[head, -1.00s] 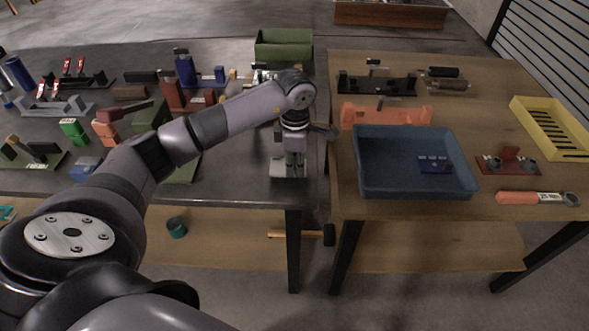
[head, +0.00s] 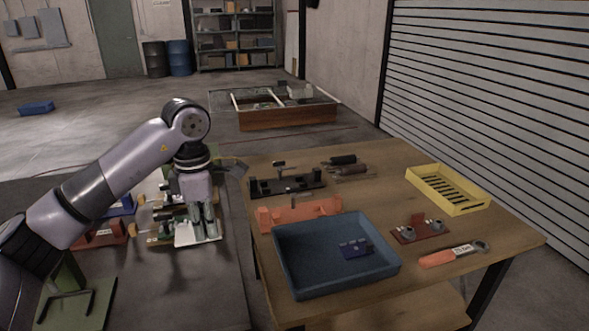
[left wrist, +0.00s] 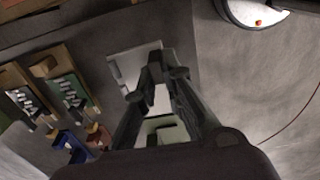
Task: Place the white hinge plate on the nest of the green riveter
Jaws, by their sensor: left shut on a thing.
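The white hinge plate (head: 186,236) is at the tips of my left gripper (head: 205,235), over the right part of the dark table. My left gripper is shut on it, and the fingers hide part of it. In the left wrist view, the pale plate (left wrist: 124,70) shows beside the fingers of my left gripper (left wrist: 158,75). A green device with a post, a flat base (head: 98,303) and a black bent lever stands at the lower left of the head view; it looks like the green riveter. My arm partly covers it, and I cannot make out its nest. My right gripper is not in view.
The wooden table to the right holds a blue tray (head: 290,278), an orange fixture (head: 300,214), a black fixture (head: 288,187), a yellow slotted tray (head: 468,200) and an orange-handled tool (head: 438,258). Red and blue fixtures sit left of my gripper. A gap separates the tables.

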